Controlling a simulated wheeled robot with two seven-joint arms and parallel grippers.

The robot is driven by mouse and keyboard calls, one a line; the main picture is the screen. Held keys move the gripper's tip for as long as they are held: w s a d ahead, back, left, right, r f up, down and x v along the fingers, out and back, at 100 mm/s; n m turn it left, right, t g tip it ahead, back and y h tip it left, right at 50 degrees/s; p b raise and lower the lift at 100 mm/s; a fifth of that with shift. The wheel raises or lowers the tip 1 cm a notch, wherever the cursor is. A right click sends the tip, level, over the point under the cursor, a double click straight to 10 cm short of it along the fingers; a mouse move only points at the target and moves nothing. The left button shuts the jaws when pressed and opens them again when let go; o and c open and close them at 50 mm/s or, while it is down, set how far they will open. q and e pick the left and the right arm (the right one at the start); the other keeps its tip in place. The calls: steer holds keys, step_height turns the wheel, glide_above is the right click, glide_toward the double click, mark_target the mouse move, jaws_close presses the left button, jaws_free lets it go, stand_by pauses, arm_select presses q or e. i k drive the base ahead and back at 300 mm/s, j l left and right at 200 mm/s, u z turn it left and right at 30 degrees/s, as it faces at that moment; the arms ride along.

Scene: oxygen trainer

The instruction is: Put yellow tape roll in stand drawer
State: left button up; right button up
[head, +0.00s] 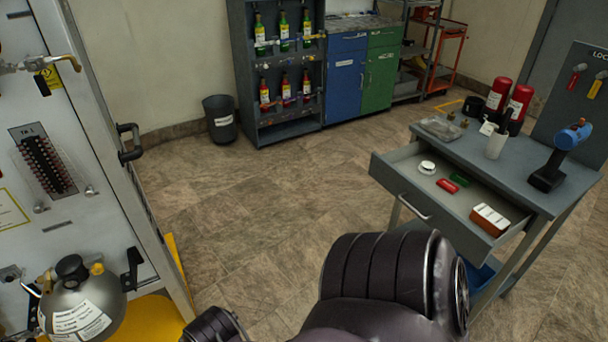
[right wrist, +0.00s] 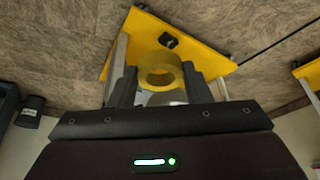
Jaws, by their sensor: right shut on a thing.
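The yellow tape roll (right wrist: 158,62) is in the right wrist view, between the two dark fingers of my right gripper (right wrist: 160,70). The gripper is shut on it, with the roll's hole facing the camera. In the head view the grey stand (head: 520,171) is at the right. Its drawer (head: 398,190) is pulled open and holds a white round item, a red item, a green item and a red box with a white top. Neither gripper's fingers show in the head view; my dark arm links fill the lower middle, and my left gripper is not seen.
On the stand's top are a blue drill (head: 567,150), a white cup (head: 495,145), red bottles (head: 519,103) and a clear tray (head: 440,128). A grey panel with a gas cylinder (head: 80,300) stands at the left. The middle floor is clear. Yellow boards show in the wrist view.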

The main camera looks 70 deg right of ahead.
mark_target(459, 212)
steer(key=z, duration=4.4)
steer(key=j+z, duration=0.5)
steer(key=j, duration=2.15)
